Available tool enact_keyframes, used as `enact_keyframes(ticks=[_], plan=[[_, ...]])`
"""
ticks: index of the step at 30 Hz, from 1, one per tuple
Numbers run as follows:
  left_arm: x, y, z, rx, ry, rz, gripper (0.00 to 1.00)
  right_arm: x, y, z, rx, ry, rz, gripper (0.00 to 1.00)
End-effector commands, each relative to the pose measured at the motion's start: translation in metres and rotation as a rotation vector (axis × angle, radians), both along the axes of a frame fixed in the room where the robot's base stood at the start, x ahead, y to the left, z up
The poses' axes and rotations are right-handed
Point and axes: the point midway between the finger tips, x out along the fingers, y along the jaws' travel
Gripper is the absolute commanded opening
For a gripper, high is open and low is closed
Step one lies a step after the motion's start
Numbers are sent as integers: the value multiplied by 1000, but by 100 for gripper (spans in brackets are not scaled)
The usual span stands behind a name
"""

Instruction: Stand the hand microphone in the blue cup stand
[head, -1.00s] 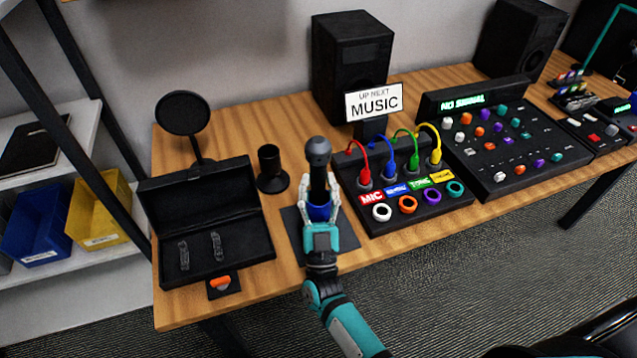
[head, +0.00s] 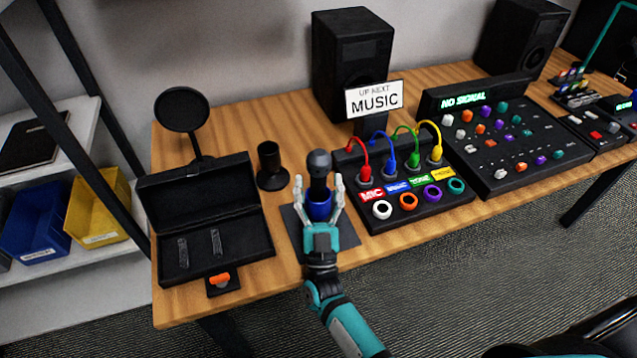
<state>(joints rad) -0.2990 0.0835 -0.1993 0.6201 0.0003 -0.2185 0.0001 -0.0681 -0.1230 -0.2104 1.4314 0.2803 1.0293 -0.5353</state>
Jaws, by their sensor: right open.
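The black hand microphone (head: 319,166) stands upright, its round head up, with its lower end in the blue cup stand (head: 320,209). The cup stand sits on a dark mat (head: 296,222) near the front of the table. My right gripper (head: 319,190) is open, its pale fingers on either side of the microphone and cup, apart from the microphone. The cup's lower front is partly hidden by my gripper. My left gripper is not in view.
An open black case (head: 210,265) lies left. A black cup-shaped holder (head: 270,167) stands behind left. The cable board (head: 420,208) with coloured plugs is close on the right. A speaker (head: 350,55) and a MUSIC sign (head: 374,100) stand behind.

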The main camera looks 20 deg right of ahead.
Motion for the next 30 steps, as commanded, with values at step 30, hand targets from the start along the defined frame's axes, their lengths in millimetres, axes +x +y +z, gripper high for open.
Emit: enact_keyframes(ticks=[30], plan=[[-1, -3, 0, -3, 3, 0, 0, -122, 34, -6, 1, 0, 1, 59]])
